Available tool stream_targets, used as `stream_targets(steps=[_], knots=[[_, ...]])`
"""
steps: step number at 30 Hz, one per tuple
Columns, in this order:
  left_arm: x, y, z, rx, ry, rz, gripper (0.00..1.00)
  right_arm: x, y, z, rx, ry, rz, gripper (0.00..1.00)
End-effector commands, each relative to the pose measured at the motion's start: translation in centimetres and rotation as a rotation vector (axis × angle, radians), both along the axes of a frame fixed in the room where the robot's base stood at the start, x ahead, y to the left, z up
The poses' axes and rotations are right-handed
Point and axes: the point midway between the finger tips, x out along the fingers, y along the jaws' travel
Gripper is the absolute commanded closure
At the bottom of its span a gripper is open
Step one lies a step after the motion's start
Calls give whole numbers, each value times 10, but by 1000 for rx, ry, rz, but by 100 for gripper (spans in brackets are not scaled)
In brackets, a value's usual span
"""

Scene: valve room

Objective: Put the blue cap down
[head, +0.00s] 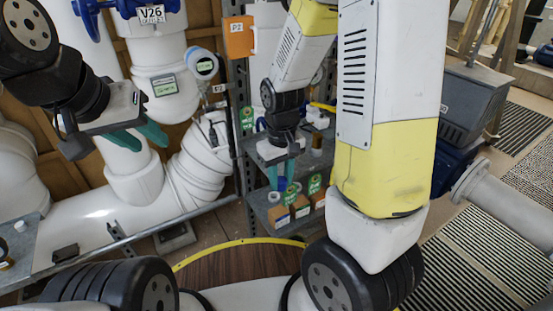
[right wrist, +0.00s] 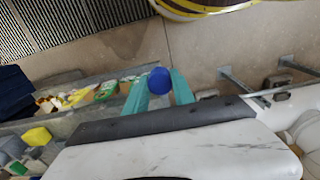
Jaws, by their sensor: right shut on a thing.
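The blue cap (right wrist: 160,80) is held between the teal fingertips of my right gripper (right wrist: 160,88) in the right wrist view. In the head view my right gripper (head: 282,178) points down by the metal shelf rack, with a bit of the blue cap (head: 281,184) showing between its fingers. What lies straight under the cap is hard to tell. My left gripper (head: 138,137) is at the upper left in front of the white pipes, its teal fingers apart and nothing between them.
The rack has an upper shelf (head: 263,151) and a lower shelf (head: 262,205) with small boxes (head: 279,217) and green tags. White pipes (head: 90,210) fill the left. A yellow object (right wrist: 37,137) lies left in the right wrist view.

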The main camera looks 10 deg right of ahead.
Motion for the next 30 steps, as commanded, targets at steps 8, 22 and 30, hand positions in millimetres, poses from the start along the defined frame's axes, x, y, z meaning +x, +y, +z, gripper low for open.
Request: stream_targets(steps=[8, 22, 30], knots=[[0, 0, 0, 0, 1, 0, 64, 59, -18, -8, -1, -1, -5, 99], [0, 0, 0, 0, 1, 0, 64, 142, -43, -15, 0, 0, -1, 99], [0, 0, 0, 0, 1, 0, 64, 150, -46, -38, 0, 4, 0, 99]])
